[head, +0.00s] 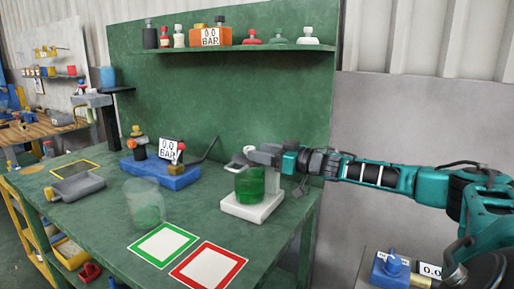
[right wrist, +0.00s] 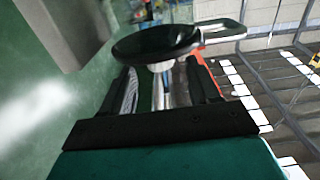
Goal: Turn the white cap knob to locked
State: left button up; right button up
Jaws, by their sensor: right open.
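My right gripper (head: 251,157) reaches in from the right, above a clear container with green contents (head: 258,182) on a white base (head: 237,207). In the right wrist view its jaws (right wrist: 165,90) are open, with a dark round disc (right wrist: 150,44) on a pale stem in front of and partly between them. I cannot tell whether the fingers touch it. A pale looped piece (head: 236,164) shows at the fingertips in the head view. A white-capped item (head: 308,36) sits at the right end of the shelf. Which part is the white cap knob is unclear. My left gripper is out of view.
A blue fixture (head: 165,177) with a "0.0 BAR" display stands at the bench's middle back. A clear cylinder (head: 143,198) stands in front. Green-framed (head: 163,246) and red-framed (head: 208,267) squares mark the front.

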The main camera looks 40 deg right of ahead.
jog(key=shift+x, duration=1.1)
jog(key=shift+f, duration=0.1)
jog(key=c, duration=1)
